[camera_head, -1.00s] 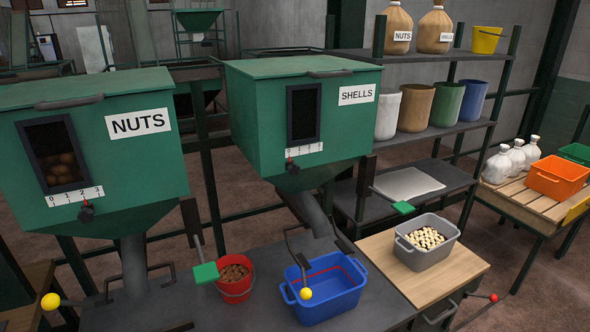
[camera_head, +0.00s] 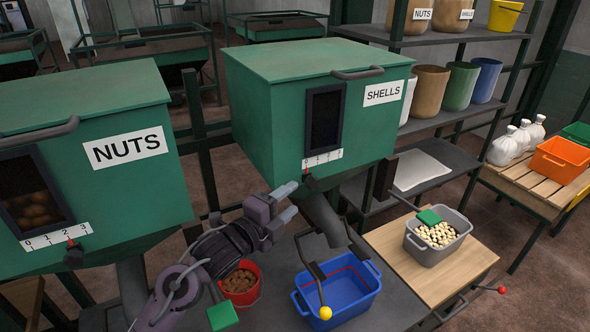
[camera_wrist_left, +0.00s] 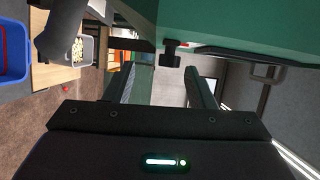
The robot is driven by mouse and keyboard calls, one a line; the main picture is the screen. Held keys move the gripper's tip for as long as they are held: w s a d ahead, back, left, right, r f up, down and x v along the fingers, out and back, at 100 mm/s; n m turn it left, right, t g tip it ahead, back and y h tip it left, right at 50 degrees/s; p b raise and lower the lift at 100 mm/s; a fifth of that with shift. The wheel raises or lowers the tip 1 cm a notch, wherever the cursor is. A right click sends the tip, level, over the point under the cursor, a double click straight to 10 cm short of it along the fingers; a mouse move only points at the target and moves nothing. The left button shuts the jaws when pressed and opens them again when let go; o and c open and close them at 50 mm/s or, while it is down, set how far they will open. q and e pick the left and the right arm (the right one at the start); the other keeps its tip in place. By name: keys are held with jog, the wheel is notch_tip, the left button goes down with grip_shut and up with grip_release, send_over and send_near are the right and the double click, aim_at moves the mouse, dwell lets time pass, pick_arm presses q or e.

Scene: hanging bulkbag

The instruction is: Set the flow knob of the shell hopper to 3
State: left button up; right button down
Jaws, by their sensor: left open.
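The shell hopper (camera_head: 262,120) is a green box with a "SHELLS" label and a dark window. Its number scale (camera_head: 323,160) is under the window, and the small dark flow knob (camera_head: 309,182) with a red pointer sits below the scale's left end; the exact reading is too small to tell. My left gripper (camera_head: 291,200) is open and empty, just left of and slightly below the knob, apart from it. In the left wrist view, the dark knob (camera_wrist_left: 170,53) stands out from the green hopper, beyond the open fingers (camera_wrist_left: 160,82). My right gripper is out of view.
The nuts hopper (camera_head: 160,180) stands at left with its own knob (camera_head: 73,256). A blue crate (camera_head: 340,305), a red bucket (camera_head: 240,298) and a yellow-tipped lever (camera_head: 325,312) are below. A grey crate (camera_head: 437,255) stands right. The hopper chute (camera_head: 322,215) is close to my gripper.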

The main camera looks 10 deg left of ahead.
aim_at(311, 184)
pick_arm(q)
jog(key=w+d+r+p, duration=0.1)
jog(key=w+d+r, duration=0.1)
jog(key=shift+d+m+p, duration=0.35)
jog(key=shift+m, duration=0.05)
jog(key=p+x, duration=0.1)
jog(key=x, duration=0.1)
jog(key=shift+w+d+f, duration=0.15)
jog(key=shift+w+d, duration=0.05)
jog(key=shift+w, duration=0.1)
jog(key=shift+w+d+f, duration=0.1)
jog(key=shift+w+f, duration=0.15)
jog(key=shift+w, duration=0.6)
jog(key=shift+w+d, duration=0.1)
jog(key=shift+d, duration=0.1)
jog(key=shift+c, duration=0.9)
jog(key=c, duration=0.5)
grip_shut()
jog(key=shift+f, duration=0.1)
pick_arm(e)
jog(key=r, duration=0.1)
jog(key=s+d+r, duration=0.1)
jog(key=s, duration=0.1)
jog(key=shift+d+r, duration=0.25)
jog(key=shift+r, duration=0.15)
